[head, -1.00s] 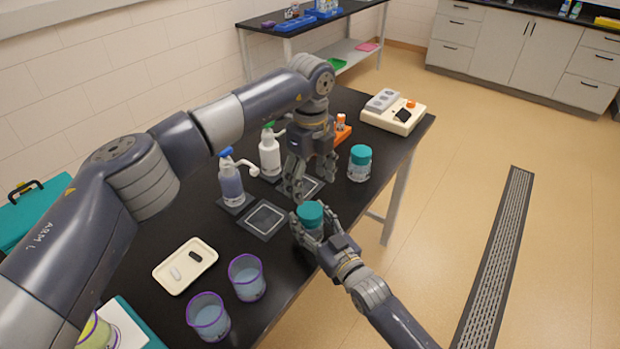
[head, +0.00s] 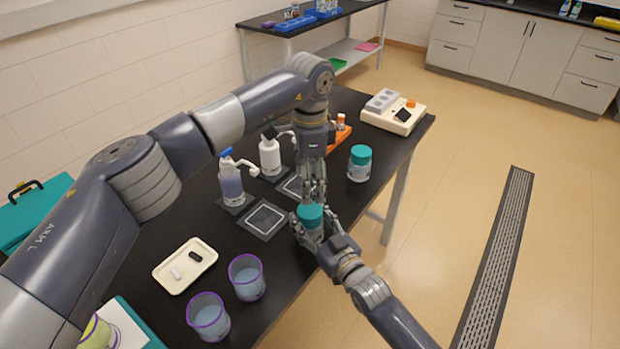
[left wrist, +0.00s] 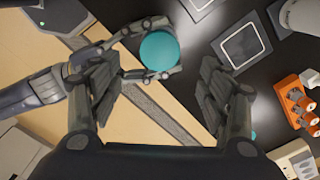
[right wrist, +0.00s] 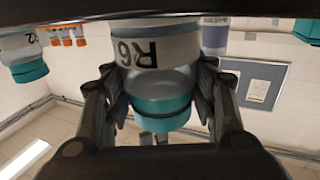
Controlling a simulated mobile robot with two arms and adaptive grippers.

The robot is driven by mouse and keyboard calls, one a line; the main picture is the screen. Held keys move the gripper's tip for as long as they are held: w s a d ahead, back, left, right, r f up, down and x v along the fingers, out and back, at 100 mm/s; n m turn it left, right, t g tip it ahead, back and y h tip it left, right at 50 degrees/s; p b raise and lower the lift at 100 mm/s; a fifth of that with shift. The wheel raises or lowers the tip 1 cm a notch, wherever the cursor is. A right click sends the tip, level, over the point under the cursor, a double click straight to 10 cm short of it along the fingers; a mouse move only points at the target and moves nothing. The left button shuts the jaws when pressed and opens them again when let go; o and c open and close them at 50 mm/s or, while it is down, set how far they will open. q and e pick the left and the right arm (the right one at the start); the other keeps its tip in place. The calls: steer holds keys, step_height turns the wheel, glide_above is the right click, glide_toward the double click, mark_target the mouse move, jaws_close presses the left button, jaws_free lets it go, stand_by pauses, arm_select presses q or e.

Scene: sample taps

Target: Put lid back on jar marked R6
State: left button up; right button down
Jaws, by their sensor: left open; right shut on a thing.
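The jar marked R6 (right wrist: 145,50) is clear with a white label, and a teal lid (right wrist: 160,108) sits on its mouth. My right gripper (head: 314,230) is shut around this jar near the table's front edge. The jar's teal lid shows in the head view (head: 310,213) and from above in the left wrist view (left wrist: 160,50). My left gripper (head: 314,190) is open and empty, just behind and above the lid. In the left wrist view the lid appears beyond the gap between its fingers (left wrist: 163,85). Whether the lid is fully seated I cannot tell.
Another teal-lidded jar (head: 360,165) stands to the right, near my left gripper. Two pump bottles (head: 231,185) (head: 269,157), square mats (head: 264,219), an orange rack (head: 338,135) and an instrument (head: 393,112) stand around. Two purple-rimmed beakers (head: 246,280) (head: 207,317) and a tray (head: 184,266) are nearer left.

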mark_target(310, 209)
arm_select(q)
steer(key=shift+f, duration=4)
steer(key=c, duration=1.2)
steer(key=o, duration=1.2)
steer(key=shift+r, duration=2.3)
